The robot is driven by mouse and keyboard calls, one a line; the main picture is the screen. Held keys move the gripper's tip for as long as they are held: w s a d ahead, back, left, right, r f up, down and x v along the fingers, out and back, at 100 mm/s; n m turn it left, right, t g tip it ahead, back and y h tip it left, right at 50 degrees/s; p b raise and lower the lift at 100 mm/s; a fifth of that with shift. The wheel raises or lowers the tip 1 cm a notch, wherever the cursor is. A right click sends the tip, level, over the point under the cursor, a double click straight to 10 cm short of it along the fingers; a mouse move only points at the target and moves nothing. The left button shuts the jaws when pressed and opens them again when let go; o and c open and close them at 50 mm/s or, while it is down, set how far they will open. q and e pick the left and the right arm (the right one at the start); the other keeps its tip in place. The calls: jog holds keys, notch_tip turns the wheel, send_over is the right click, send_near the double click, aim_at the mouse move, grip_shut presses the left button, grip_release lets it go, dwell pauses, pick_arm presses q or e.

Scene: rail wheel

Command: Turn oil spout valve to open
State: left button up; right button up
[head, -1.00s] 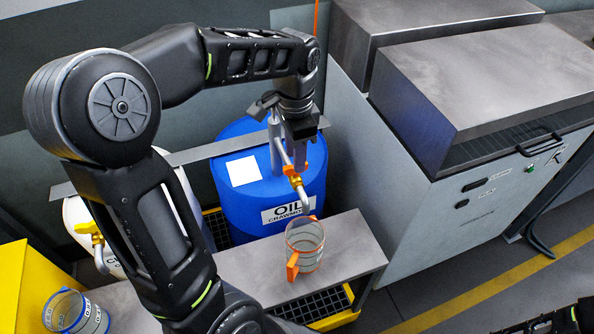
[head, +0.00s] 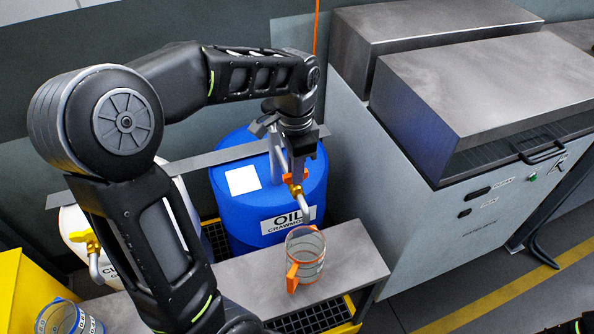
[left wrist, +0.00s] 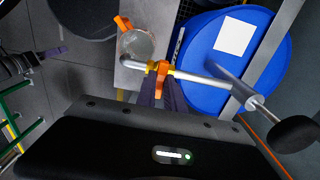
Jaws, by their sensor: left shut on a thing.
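The oil spout (head: 304,202) is a grey pipe with a brass valve body, hanging in front of the blue oil drum (head: 240,210). Its orange valve handle (head: 288,178) is partly hidden by my left gripper (head: 297,172). In the left wrist view the purple fingers of my left gripper (left wrist: 160,92) are shut on the orange handle (left wrist: 163,68). The spout's bent end points down over a clear jug (head: 306,258) with an orange handle, standing on the metal bench. In the left wrist view, part of my right gripper (left wrist: 52,52) shows at the left, too small to judge.
The metal bench (head: 350,255) has free room right of the jug. A white drum (head: 75,225) with a yellow valve stands at the left, and a blue-rimmed jug (head: 70,320) at the bottom left. A large grey cabinet (head: 420,210) closes off the right side.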

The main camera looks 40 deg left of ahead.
pick_arm(q)
grip_shut()
jog(key=n, duration=0.4)
jog(key=shift+n, duration=0.3)
jog(key=n, duration=0.4)
jog(key=shift+n, duration=0.3)
